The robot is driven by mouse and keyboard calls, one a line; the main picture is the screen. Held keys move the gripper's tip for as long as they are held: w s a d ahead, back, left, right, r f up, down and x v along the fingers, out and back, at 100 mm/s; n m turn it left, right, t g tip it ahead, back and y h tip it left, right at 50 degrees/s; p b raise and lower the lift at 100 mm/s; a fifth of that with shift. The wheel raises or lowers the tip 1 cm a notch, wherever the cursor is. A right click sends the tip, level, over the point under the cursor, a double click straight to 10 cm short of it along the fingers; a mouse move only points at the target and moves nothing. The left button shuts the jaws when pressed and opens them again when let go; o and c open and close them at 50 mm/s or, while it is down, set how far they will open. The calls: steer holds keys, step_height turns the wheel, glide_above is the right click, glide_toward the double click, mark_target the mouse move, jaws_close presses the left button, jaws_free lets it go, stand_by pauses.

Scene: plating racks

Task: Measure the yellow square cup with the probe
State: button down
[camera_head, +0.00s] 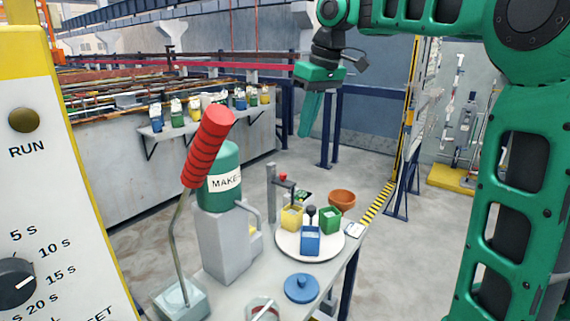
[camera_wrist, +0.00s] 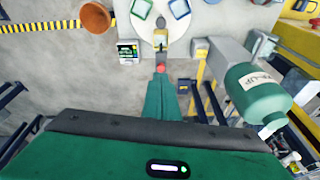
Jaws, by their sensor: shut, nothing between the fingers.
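The yellow square cup (camera_head: 291,217) stands upright on a white round plate (camera_head: 325,253), beside a green cup (camera_head: 330,220) and a blue cup (camera_head: 310,241). In the wrist view the yellow cup (camera_wrist: 161,36) is partly covered. A grey post (camera_head: 271,190) with a short arm and red knob (camera_head: 283,177) stands behind it; whether this holds the probe I cannot tell. The red knob (camera_wrist: 161,68) appears just beyond my fingertips in the wrist view. My gripper (camera_head: 305,134) is shut and empty, pointing down, high above and behind the cups. It also shows in the wrist view (camera_wrist: 161,77).
A teal bottle (camera_head: 224,155) on a grey stand and a red-handled tool (camera_head: 209,148) stand left of the plate. An orange bowl (camera_head: 342,198) and a blue lid (camera_head: 301,288) lie near it. A small display meter (camera_wrist: 129,51) is beside the knob.

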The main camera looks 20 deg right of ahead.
steer(key=w+a+r+n, duration=0.1)
steer(key=w+a+r, duration=0.1)
glide_above(286, 181)
steer(key=shift+n, duration=0.4)
steer(key=x, duration=0.4)
steer(key=s+d+x, duration=0.1)
steer(key=x, duration=0.2)
steer(key=s+x, duration=0.1)
steer(key=x, duration=0.3)
steer(key=shift+d+f, duration=0.25)
steer(key=shift+f, duration=1.15)
step_height(286, 181, down, 6)
steer(key=shift+r, duration=0.2)
steer(key=shift+f, duration=0.4)
steer(key=shift+s+f, duration=0.1)
